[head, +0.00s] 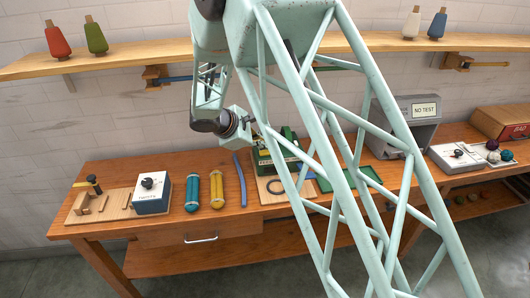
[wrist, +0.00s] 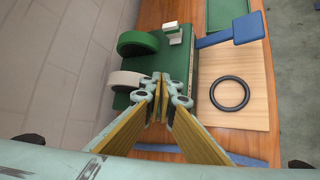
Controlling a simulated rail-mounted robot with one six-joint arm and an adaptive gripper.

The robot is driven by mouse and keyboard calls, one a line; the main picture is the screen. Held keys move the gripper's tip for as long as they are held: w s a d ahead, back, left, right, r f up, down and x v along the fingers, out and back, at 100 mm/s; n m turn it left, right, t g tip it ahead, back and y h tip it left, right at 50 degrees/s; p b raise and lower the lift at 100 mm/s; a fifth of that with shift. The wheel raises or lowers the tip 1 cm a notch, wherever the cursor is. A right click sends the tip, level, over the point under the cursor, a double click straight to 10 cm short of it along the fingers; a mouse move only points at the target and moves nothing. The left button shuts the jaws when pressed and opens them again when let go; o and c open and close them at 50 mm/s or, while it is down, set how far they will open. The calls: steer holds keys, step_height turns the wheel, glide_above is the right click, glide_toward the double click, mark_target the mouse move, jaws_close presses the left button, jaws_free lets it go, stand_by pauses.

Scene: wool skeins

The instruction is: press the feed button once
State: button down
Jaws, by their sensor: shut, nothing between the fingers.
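No part that I can surely tell as the feed button shows in either view. A green machine (wrist: 178,62) with a green wheel (wrist: 138,44) and a white wheel (wrist: 126,78) sits on the bench; it also shows in the head view (head: 266,158), partly behind my arm. My gripper (wrist: 163,80) is shut and empty. In the wrist view its fingertips lie over the machine's body, just right of the white wheel. I cannot tell whether they touch it. In the head view my arm hides the fingers.
A blue paddle (wrist: 248,29) sticks out beside the machine. A black ring (wrist: 230,106) lies on a pale board (wrist: 258,75). Left on the bench are a white box with a black knob (head: 152,193) and blue and yellow skeins (head: 192,190). A grey NO TEST unit (head: 418,108) stands right.

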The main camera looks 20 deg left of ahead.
mark_target(265, 153)
steer(key=shift+f+b, duration=1.05)
steer(key=shift+b, duration=0.05)
stand_by(1.6)
steer(key=shift+r, duration=0.1)
stand_by(0.4)
steer(key=shift+r+p, duration=0.45)
steer(key=shift+r, duration=0.5)
steer(key=shift+r, duration=0.15)
steer(key=shift+r+p, duration=1.1)
steer(key=shift+r, duration=1.25)
steer(key=shift+d, duration=0.1)
